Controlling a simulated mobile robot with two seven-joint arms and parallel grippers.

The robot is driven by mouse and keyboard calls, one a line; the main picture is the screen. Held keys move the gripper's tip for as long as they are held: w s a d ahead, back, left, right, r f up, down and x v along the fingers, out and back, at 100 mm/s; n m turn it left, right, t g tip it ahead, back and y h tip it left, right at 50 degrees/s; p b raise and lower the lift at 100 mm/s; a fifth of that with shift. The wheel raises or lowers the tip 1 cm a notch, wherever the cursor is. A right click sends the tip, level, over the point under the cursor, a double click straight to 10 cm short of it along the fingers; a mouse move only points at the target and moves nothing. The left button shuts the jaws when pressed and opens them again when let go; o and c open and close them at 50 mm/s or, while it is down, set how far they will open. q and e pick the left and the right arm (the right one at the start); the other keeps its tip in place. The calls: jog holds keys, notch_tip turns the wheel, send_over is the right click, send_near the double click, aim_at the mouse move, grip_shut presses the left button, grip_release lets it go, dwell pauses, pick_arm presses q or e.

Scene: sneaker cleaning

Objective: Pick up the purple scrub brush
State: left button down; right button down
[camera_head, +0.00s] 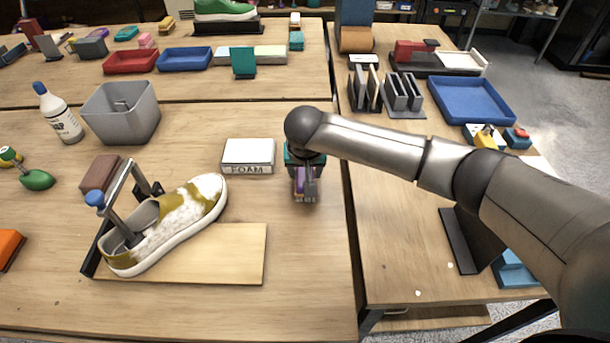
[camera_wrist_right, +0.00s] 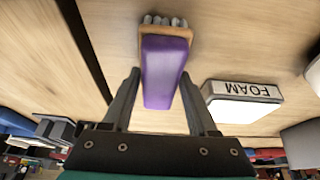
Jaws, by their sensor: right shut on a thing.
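The purple scrub brush (camera_wrist_right: 165,72) has a purple block handle, a tan wooden edge and pale bristles. In the right wrist view it lies between the fingers of my right gripper (camera_wrist_right: 160,78), which is shut on it. In the head view my right gripper (camera_head: 308,183) points down over the front table, and part of the purple brush (camera_head: 299,184) shows beneath it. The arm and gripper hide the rest of the brush. I cannot tell if its bristles touch the table. My left gripper is not in view.
A white FOAM block (camera_head: 248,154) stands just left of the brush. A white and olive sneaker (camera_head: 170,222) sits on a holder with a wooden board (camera_head: 240,258). A grey bin (camera_head: 121,112) and white bottle (camera_head: 57,113) stand farther left. The table front right of the board is clear.

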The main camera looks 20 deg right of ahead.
jog(key=shift+r+b, duration=0.2)
jog(key=shift+b, duration=0.3)
notch_tip(320, 180, up, 20)
jog(key=p, duration=0.4)
jog(key=c, duration=0.8)
grip_release()
jog(key=c, duration=0.6)
